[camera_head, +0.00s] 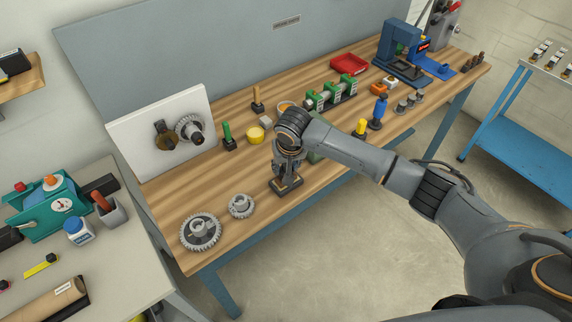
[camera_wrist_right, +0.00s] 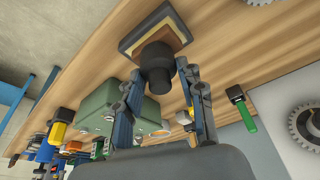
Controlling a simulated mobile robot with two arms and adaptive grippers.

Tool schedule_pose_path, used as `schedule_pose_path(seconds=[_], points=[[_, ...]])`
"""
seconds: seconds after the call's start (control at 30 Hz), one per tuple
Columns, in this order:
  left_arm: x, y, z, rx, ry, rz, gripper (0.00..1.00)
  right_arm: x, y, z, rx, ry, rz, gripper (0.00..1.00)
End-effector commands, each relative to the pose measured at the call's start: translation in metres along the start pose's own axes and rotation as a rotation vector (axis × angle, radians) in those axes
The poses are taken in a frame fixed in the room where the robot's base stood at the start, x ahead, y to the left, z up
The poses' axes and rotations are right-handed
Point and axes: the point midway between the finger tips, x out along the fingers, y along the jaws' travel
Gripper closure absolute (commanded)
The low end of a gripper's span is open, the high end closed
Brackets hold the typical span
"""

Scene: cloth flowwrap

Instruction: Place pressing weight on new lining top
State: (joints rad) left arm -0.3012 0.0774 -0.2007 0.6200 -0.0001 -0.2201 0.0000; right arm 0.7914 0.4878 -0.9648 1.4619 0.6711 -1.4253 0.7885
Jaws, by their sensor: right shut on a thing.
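My right gripper (camera_head: 287,172) reaches down from the right arm over the front part of the wooden bench. In the right wrist view its fingers (camera_wrist_right: 168,88) are shut on the black round knob (camera_wrist_right: 160,68) of what looks like the pressing weight. The same dark block with a tan edge shows in the head view (camera_head: 286,186), low at the bench's front edge. Whether the tan layer is the new lining, and whether the weight touches it, I cannot tell. My left gripper is out of view.
Two gears (camera_head: 201,231) lie left of the gripper. A white panel with a gear (camera_head: 190,128), a green-handled tool (camera_head: 228,136) and a yellow pot (camera_head: 256,134) stand behind. A green box (camera_wrist_right: 108,105) is close beside the fingers. Bare wood lies between the gears and panel.

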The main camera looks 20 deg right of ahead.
Motion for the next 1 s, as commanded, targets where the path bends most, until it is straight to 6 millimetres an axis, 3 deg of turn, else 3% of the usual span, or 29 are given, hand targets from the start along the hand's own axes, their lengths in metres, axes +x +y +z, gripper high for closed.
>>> schedule_pose_path(seconds=[0.13, 0.17, 0.27, 0.67, 0.77, 1.0], points=[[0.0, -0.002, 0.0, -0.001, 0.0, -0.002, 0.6, 0.001, 0.0, 0.0, 0.001, 0.001, -0.001, 1.0], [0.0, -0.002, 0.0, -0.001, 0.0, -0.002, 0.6, 0.002, 0.0, 0.001, 0.0, 0.0, 0.0, 0.59], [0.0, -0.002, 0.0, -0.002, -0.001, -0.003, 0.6, 0.002, 0.0, 0.001, 0.0, 0.0, 0.0, 0.39], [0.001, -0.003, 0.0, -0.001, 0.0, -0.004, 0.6, -0.004, 0.0, -0.001, 0.0, 0.002, -0.002, 0.39], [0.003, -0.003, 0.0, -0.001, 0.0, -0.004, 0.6, -0.017, 0.0, -0.001, 0.0, 0.003, -0.003, 0.39], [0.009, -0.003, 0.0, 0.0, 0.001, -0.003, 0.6, -0.069, -0.001, -0.001, 0.0, 0.006, -0.003, 0.39]])
